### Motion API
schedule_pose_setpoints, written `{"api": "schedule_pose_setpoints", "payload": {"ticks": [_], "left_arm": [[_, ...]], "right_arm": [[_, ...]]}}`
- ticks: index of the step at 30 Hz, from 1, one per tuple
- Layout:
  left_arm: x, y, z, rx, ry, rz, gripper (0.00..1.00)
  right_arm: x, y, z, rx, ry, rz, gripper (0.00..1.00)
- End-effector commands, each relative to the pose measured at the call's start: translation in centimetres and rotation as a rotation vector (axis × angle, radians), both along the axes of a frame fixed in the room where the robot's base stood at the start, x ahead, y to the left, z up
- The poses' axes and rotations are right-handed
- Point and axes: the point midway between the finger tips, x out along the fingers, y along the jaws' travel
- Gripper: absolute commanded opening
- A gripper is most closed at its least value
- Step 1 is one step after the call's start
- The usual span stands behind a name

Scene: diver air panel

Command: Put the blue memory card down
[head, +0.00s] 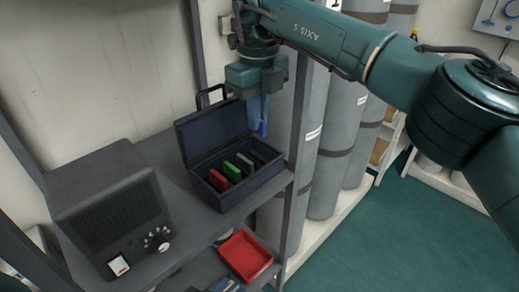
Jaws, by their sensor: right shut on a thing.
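My right gripper (258,98) points down above the right rear of the open dark case. It is shut on the blue memory card (263,117), which hangs upright below it, in front of or beside the case's raised lid; the exact gap is hard to tell. In the case (232,200) a red card (218,180), a green card (232,171), a grey card (245,162) and a dark card at the right stand in a row of slots. My left gripper is not in view.
A dark box with a dial (112,208) stands left of the case on the shelf. A red tray (245,256) lies on a lower shelf. A shelf post and tall grey cylinders (322,150) stand close on the right.

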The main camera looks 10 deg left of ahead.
Motion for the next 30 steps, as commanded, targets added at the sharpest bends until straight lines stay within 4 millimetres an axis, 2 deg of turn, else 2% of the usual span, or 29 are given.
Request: {"api": "schedule_pose_setpoints", "payload": {"ticks": [1, 4, 11, 18, 28, 29, 30], "left_arm": [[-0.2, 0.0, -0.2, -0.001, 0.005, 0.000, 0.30], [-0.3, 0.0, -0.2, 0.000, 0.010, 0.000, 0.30], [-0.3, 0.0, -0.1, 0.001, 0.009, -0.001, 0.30], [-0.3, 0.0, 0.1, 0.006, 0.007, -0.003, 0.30], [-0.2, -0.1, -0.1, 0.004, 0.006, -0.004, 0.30], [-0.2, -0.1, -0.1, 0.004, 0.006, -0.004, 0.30], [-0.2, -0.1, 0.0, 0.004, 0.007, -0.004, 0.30]], "right_arm": [[0.0, -0.1, -1.2, -0.002, 0.005, 0.000, 0.00], [0.0, -0.1, -3.0, -0.001, 0.003, 0.000, 0.00], [0.0, -0.1, -4.9, -0.002, 0.001, -0.001, 0.00], [0.0, -0.1, -7.9, -0.002, 0.001, 0.000, 0.00], [0.0, -0.1, -8.3, -0.001, -0.001, 0.000, 0.00], [0.0, -0.1, -8.2, -0.001, -0.001, 0.000, 0.10], [0.0, -0.1, -8.2, -0.001, -0.001, 0.000, 0.13]]}}
